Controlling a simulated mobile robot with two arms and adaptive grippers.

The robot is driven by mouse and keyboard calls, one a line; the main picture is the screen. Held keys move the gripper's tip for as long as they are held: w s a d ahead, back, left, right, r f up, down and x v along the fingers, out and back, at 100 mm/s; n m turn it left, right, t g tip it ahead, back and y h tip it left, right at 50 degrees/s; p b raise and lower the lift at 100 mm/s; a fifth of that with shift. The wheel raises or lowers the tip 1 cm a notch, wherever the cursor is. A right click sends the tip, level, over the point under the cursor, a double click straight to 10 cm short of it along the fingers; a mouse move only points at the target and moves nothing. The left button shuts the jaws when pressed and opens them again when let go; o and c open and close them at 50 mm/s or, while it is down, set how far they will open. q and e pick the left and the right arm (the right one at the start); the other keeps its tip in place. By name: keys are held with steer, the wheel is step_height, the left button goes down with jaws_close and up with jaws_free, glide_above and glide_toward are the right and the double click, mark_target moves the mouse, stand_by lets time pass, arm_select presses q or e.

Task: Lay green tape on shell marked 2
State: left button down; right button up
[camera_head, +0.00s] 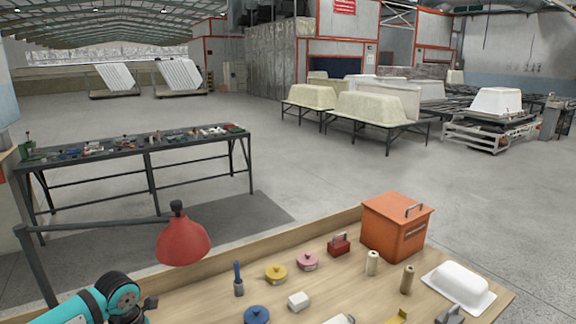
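I see no green tape and no readable number 2 on any shell. Round tape-like discs lie on the wooden table: a yellow one (276,274), a pink one (307,262) and a blue one (257,315), cut by the bottom edge. A small white tub-shaped piece (458,286) lies at the table's right. Large cream shells (370,107) and a white shell (496,101) stand upside down on frames far off. My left gripper (142,311) shows only as dark parts at the bottom edge, left of the blue disc; its opening is unclear. My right gripper is out of view.
An orange box (397,227) stands at the table's back right. A red lamp (183,240) hangs over its left part.

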arm_select(q)
steer(key=shift+f+b, duration=0.9)
steer(key=shift+f, duration=0.05)
stand_by(1.7)
steer(key=shift+r, duration=0.1)
steer(key=shift+r+p, duration=2.2)
steer(key=shift+r, duration=1.3)
steer(key=shift+f, duration=0.1)
